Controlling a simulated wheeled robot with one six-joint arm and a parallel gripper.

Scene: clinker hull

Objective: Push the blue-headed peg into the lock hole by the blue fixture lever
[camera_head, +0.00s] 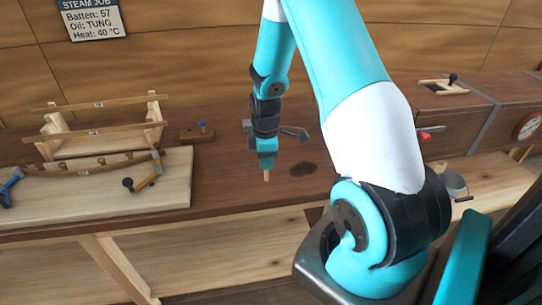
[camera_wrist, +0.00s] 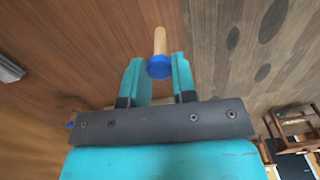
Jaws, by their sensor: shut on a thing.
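My gripper (camera_head: 267,158) points down above the dark bench top, right of the pale board. In the wrist view my gripper (camera_wrist: 158,68) is shut on a blue-headed peg (camera_wrist: 159,42), with the blue head between the fingertips and the wooden shank pointing away. The peg's pale shank (camera_head: 266,176) shows below the fingers in the head view, with the head hidden there. A blue fixture lever (camera_head: 12,180) stands at the far left end of the pale board (camera_head: 110,212). The lock hole by it is too small to make out.
A curved batten (camera_head: 85,168) lies along the board, with a wooden rack (camera_head: 100,130) behind it. A black-knobbed lever (camera_head: 142,184) stands near the board's right end. A small dark block (camera_head: 193,136) with a blue-topped piece sits behind.

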